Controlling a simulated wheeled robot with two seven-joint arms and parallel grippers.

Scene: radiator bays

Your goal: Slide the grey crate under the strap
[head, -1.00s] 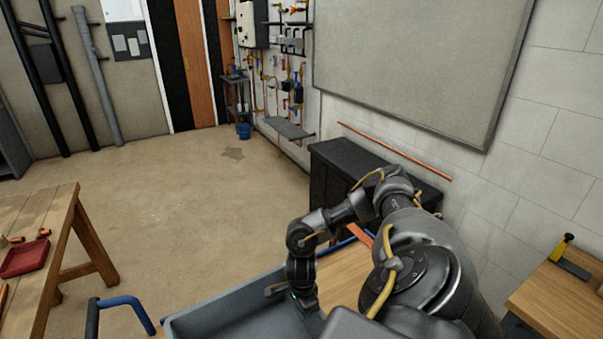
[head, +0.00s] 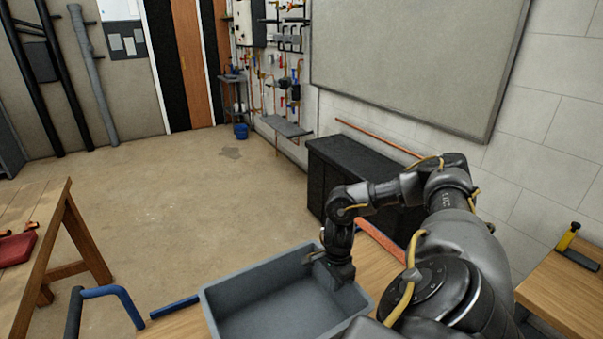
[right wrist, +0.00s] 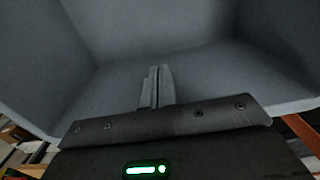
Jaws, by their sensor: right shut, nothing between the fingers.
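The grey crate (head: 262,275) is an open, empty-looking tray on a wooden top at the bottom middle of the head view; its near part is cut off. Its grey inside fills the right wrist view (right wrist: 120,40). My right gripper (head: 312,258) is at the crate's far right rim, pointing over its inside. Its fingers are shut with nothing between them; they show together in the wrist view (right wrist: 157,86). Whether they touch the crate is unclear. An orange-red strip (head: 380,240), apparently the strap, lies just right of the crate, partly behind my arm. My left gripper is out of view.
A blue rail (head: 175,307) and blue handle (head: 110,290) border the wooden top's left side. A black cabinet (head: 335,180) stands by the wall behind. A wooden bench (head: 55,235) with a red tray (head: 17,248) is left. The floor between is clear.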

